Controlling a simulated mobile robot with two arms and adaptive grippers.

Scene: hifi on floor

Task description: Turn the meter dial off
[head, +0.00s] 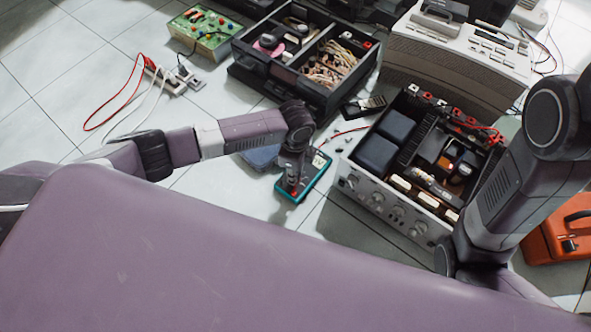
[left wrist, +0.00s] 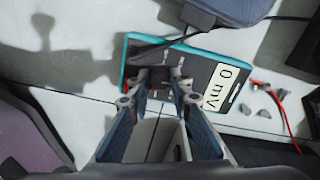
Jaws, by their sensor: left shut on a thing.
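The meter (head: 318,175) is a dark multimeter with a teal rim lying flat on the tiled floor. It also shows in the left wrist view (left wrist: 205,72), where its pale display (left wrist: 230,86) reads "0 mV". My left gripper (head: 291,188) points down over the meter's face. In the left wrist view its fingers (left wrist: 158,82) are shut on the dial, which they mostly hide. I cannot read the dial's setting. My right arm hangs at the right of the head view; its gripper is out of sight.
An opened hifi amplifier (head: 365,190) stands close right of the meter. A black divided parts box (head: 290,80) is behind it. A blue-grey pouch (left wrist: 240,8) lies beside the meter. Red and dark leads run nearby. An orange case (head: 550,238) is at right.

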